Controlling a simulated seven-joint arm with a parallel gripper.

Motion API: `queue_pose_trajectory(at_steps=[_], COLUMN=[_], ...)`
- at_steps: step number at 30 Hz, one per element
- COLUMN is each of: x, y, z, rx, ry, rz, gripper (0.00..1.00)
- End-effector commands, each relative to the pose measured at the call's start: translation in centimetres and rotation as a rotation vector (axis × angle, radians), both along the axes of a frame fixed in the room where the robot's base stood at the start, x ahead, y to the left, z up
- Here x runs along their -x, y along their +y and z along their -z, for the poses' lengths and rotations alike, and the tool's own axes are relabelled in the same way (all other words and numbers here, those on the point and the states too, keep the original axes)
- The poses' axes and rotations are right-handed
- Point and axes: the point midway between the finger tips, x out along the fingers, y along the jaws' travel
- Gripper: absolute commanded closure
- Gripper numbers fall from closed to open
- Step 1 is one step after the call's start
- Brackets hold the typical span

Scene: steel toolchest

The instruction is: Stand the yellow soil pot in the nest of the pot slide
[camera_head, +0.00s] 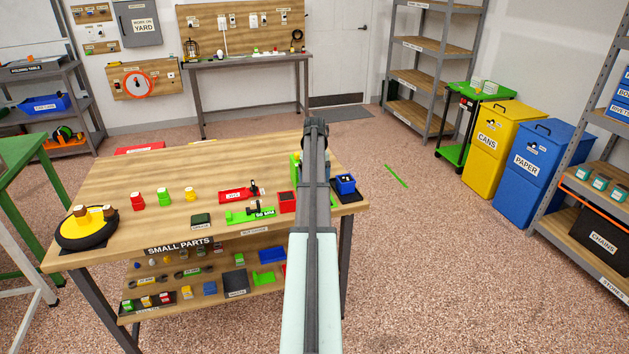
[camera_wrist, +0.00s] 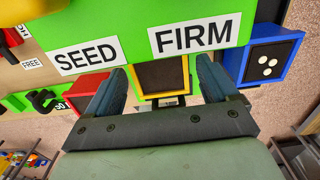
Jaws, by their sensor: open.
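In the wrist view a square yellow-rimmed pot (camera_wrist: 160,76) with a dark brown top, which looks like the yellow soil pot, shows between my two fingers. My gripper (camera_wrist: 160,88) is open, with one blue-grey finger on each side of it; I cannot tell whether they touch it or how far above it they are. A green block labelled SEED and FIRM (camera_wrist: 150,30) lies just beyond the pot. In the head view my arm hides the pot and most of the green block (camera_head: 295,166). I cannot make out which part is the pot slide's nest.
A red box (camera_head: 287,202) stands left of my arm, a blue pot with white dots (camera_head: 345,182) right of it. Red (camera_head: 236,196) and green (camera_head: 245,216) fixtures with black handles lie farther left. Small red, green and yellow items stand on the bench (camera_head: 125,180).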

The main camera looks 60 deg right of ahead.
Motion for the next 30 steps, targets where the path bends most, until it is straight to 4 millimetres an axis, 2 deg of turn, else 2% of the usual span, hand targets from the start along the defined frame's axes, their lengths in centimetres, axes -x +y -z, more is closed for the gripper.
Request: queue_pose_trajectory(at_steps=[12,18,24,30], x=[-0.1,-0.1,0.0,0.0], y=[-0.1,-0.1,-0.1,0.0], z=[-7.1,-10.0,-11.4,-11.6], rx=[0.002,0.002,0.000,0.000], ry=[-0.001,-0.001,0.000,0.000], rz=[0.001,0.001,0.001,0.001], gripper=[0.13,0.13,0.13,0.13])
